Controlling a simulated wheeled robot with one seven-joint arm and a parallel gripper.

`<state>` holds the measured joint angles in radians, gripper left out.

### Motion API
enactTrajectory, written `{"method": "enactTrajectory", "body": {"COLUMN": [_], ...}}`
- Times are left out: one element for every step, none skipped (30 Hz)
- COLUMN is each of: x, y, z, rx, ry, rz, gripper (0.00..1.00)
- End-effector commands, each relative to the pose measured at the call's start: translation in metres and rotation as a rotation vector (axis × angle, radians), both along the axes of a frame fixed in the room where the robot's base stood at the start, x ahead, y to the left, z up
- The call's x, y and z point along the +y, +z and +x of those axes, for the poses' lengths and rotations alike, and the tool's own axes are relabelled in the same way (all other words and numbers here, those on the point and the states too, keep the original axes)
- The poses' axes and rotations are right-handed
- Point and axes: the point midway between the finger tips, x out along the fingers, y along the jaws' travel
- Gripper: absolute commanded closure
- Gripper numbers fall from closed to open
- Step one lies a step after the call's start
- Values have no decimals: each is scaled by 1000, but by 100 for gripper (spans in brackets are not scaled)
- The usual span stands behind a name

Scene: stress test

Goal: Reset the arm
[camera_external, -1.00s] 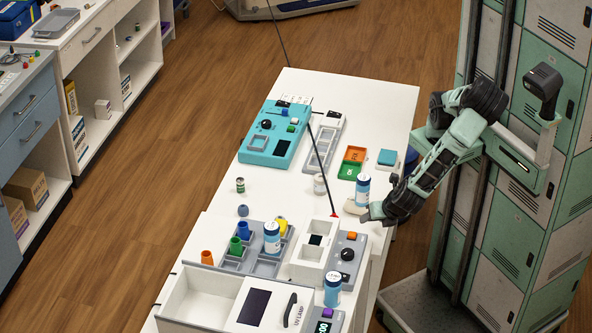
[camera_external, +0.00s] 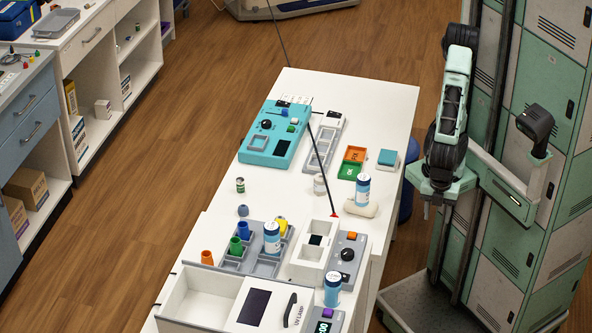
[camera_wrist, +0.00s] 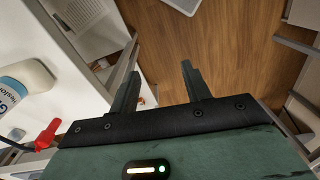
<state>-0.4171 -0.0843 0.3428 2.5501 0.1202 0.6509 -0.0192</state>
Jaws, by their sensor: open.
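My gripper (camera_external: 432,203) hangs beside the right edge of the white table (camera_external: 372,110), clear of it, with the arm folded close to my column. In the wrist view my gripper (camera_wrist: 160,78) shows two dark green fingers spread apart with nothing between them. Wooden floor shows past the fingertips. A white bottle with a blue label (camera_external: 362,190) stands upright on the table's right side, to the left of my gripper. A bottle (camera_wrist: 28,82) also shows at the left of the wrist view.
A pale rounded object (camera_external: 360,209) lies beside the bottle. A blue round object (camera_external: 405,200) stands behind the table's right edge. Open floor (camera_external: 200,130) lies left of the table.

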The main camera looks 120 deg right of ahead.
Motion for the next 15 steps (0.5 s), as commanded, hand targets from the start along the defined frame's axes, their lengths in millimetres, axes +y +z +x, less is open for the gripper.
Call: {"method": "enactTrajectory", "body": {"x": [-1,-2,-1,-1,-1,-1,-1,-1,-1,-1,-1,-1,-1,-1,-1], "y": [-3,-3,11,15,19,24,28,31,36,41,45,51,57,63,71], "z": [-3,-5,-5,-5,-5,-5,-5,-5,-5,-4,-4,-4,-4,-4,-4], "rx": [-14,-21,-15,-14,-14,-14,-14,-14,-14,-13,-13,-13,-13,-13,-13], "ry": [-13,-19,-18,-17,-17,-16,-16,-16,-16,-16,-16,-16,-16,-16,-16], "rz": [3,5,4,3,3,3,3,3,3,3,3,3,3,3,3], "gripper": [52,52,52,52,52,52,52,52,52,52,52,52,52,52,52]}}
